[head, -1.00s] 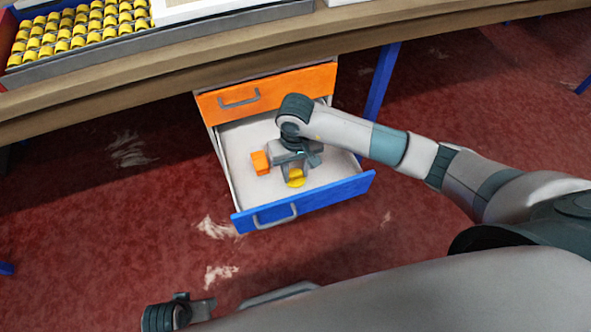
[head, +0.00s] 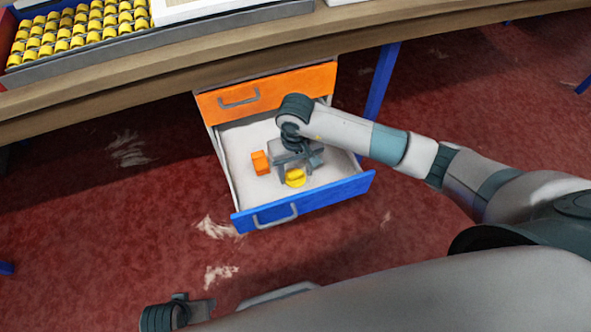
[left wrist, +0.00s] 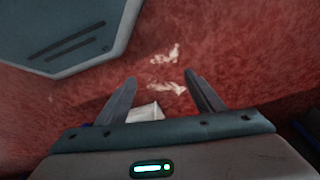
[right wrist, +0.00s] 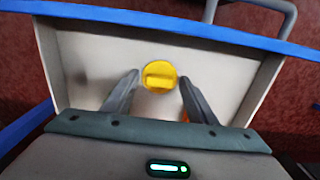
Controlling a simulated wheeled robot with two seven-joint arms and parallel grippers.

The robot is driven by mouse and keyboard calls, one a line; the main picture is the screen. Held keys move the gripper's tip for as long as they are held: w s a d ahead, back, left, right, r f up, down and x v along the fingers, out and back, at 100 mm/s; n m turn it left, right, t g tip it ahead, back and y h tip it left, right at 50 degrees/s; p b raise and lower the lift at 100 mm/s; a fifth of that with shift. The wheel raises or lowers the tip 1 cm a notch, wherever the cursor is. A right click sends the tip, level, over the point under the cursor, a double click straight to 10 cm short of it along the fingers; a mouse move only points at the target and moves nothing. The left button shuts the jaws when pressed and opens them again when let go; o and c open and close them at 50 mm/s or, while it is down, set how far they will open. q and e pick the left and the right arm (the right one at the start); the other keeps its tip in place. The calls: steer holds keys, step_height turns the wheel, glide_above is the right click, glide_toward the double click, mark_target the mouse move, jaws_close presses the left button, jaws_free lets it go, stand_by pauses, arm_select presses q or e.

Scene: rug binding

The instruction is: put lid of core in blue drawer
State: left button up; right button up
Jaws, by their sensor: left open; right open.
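The blue drawer (head: 345,190) is pulled open under the table. A round yellow lid with a raised grip bar (head: 295,178) is inside it, near the drawer's front. My right gripper (head: 294,176) is down in the drawer, open. In the right wrist view the yellow lid (right wrist: 158,76) lies on the drawer's pale floor, just beyond and between the open fingertips (right wrist: 160,82). My left gripper (head: 188,312) is low at the bottom of the head view, away from the drawer. In the left wrist view its fingers (left wrist: 160,85) are open and empty.
An orange block (head: 260,162) lies in the blue drawer, left of my right gripper. A closed orange drawer (head: 285,90) is above. On the table, a tray (head: 95,48) holds many yellow-topped pieces. White scraps (head: 215,228) lie on the red floor.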

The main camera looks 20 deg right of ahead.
mark_target(296, 175)
step_height(296, 175, up, 2)
arm_select(q)
steer(key=shift+b+v, duration=0.4)
steer(key=shift+v, duration=0.4)
arm_select(e)
step_height(296, 175, up, 10)
arm_select(q)
steer(key=shift+w, duration=0.25)
